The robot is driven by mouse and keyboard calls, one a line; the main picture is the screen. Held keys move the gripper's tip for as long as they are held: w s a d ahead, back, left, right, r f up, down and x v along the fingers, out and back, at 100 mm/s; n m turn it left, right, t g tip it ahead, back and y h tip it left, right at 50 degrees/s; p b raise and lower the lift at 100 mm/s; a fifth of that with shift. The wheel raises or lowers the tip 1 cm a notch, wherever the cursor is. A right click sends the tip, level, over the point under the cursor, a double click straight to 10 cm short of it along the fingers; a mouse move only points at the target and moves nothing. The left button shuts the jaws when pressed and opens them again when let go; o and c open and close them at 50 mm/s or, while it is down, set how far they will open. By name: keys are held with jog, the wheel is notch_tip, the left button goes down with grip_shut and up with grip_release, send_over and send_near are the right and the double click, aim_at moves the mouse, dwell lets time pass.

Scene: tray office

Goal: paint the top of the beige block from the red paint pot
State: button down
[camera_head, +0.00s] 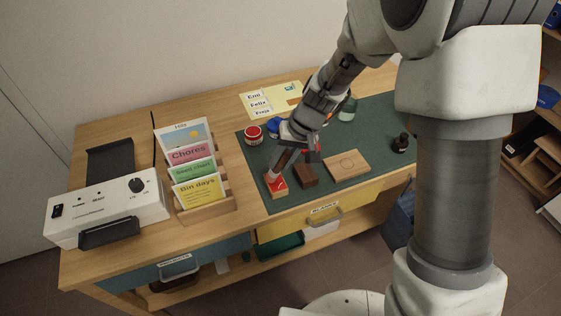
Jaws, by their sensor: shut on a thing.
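A beige block (278,193) stands near the front left of the green mat (385,118). Its top shows red, with a paler patch. The red paint pot (253,135), with a white label, stands behind it at the mat's left edge. My gripper (283,163) reaches down over the block from behind and to the right. It is shut on a slim thing, likely a brush, whose pale lower end is at the block's top. Most of that thing is hidden, and I cannot tell whether its tip touches.
A dark brown block (306,177) stands close right of the beige one, with a flat wooden board (347,166) beyond. A blue pot (273,126) is partly hidden behind my gripper. A dark bottle (401,143) stands at right. A card rack (207,213) is left of the mat.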

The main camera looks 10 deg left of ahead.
jog(key=shift+w+a+r+p, duration=0.1)
jog(key=shift+r+p, duration=0.95)
jog(key=shift+r, duration=0.6)
jog(key=shift+w+r+p, duration=0.1)
jog(key=shift+r+p, duration=0.95)
jog(key=shift+r, duration=0.6)
